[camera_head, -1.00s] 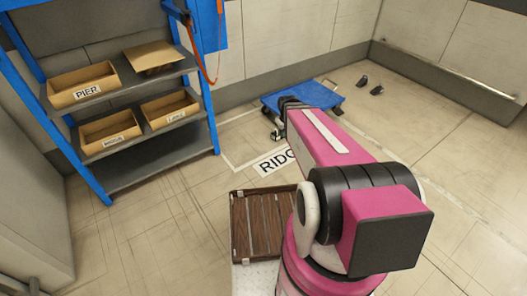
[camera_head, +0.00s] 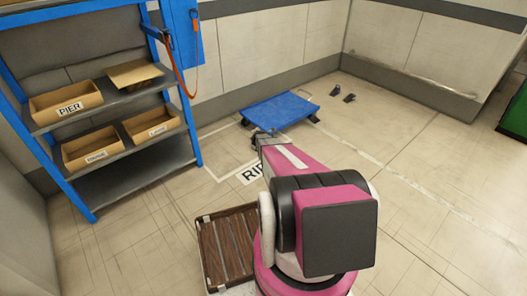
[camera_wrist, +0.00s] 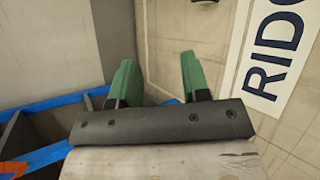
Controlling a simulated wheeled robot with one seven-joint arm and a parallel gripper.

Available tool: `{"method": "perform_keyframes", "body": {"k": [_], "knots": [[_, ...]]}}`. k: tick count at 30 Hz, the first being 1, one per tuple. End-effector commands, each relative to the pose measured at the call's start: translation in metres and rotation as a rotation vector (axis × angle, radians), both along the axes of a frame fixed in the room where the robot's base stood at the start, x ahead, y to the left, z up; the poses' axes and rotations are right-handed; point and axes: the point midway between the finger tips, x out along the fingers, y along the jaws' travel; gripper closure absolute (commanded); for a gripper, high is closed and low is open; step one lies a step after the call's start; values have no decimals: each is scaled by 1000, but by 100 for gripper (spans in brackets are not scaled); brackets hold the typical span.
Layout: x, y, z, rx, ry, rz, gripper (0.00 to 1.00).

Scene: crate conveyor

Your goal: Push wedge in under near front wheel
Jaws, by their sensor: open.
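A blue flat cart (camera_head: 280,109) stands on the floor near the back wall, with dark parts under its corners. Two small dark wedge-shaped pieces (camera_head: 335,91) (camera_head: 349,98) lie on the floor to its right, apart from it. My gripper (camera_wrist: 160,78) is open, with two green fingers apart and only floor showing between them. In the head view my arm ends at the cart's near left corner, and the fingers are too small to make out. My arm hides part of that corner. A dark bit (camera_wrist: 205,2) at the wrist view's top edge is cut off, and I cannot tell what it is.
A blue-framed shelf (camera_head: 125,100) with several open boxes stands left. A floor sign (camera_head: 250,174) with black letters lies partly behind my arm. A brown slatted crate (camera_head: 205,245) is beside my base. A green object (camera_head: 516,112) stands far right.

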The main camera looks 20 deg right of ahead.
Motion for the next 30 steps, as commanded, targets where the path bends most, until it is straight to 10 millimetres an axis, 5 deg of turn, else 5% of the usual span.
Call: {"method": "perform_keyframes", "body": {"k": [3, 9, 18, 24, 30], "knots": [[41, -24, -45, -200, -69, 158, 57], [82, -53, -110, -550, -200, 402, 57], [108, -83, -202, -1029, -410, 658, 57], [107, -90, -232, -1193, -493, 722, 57], [105, -90, -236, -1229, -514, 733, 57]]}}
